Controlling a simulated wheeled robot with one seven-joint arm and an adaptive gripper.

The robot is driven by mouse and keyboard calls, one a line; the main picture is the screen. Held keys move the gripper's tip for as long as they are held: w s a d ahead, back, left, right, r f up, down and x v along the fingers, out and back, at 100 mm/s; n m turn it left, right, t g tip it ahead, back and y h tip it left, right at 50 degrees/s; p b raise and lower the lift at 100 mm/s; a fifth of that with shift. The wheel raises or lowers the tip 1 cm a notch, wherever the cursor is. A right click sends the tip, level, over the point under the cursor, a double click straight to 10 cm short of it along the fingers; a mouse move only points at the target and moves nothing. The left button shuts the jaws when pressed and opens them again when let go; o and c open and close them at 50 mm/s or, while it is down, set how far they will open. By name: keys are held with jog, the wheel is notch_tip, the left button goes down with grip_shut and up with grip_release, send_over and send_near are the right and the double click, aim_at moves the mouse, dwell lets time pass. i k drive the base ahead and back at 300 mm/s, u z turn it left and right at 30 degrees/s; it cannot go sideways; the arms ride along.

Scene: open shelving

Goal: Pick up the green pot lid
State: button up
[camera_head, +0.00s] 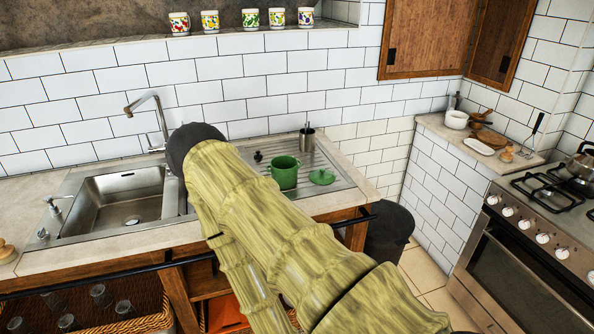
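A green pot lid (322,177) with a small knob lies flat on the ribbed metal drainboard (335,186), toward its right end. A green pot (285,172) stands upright just left of the lid. My arm reaches up from the bottom right and ends in a dark rounded part near the sink. The fingers of my gripper do not show, so I cannot see whether it is open or shut. My arm covers part of the counter between the sink and the drainboard.
A metal utensil holder (307,138) and a small dark object (258,157) stand behind the pot. The sink (125,201) with its tall faucet (150,115) is at left. A dark bin (392,231) and stove (540,235) are at right.

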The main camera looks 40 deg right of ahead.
aim_at(321, 176)
jog(key=z, duration=0.35)
jog(key=i, duration=0.85)
jog(key=z, duration=0.55)
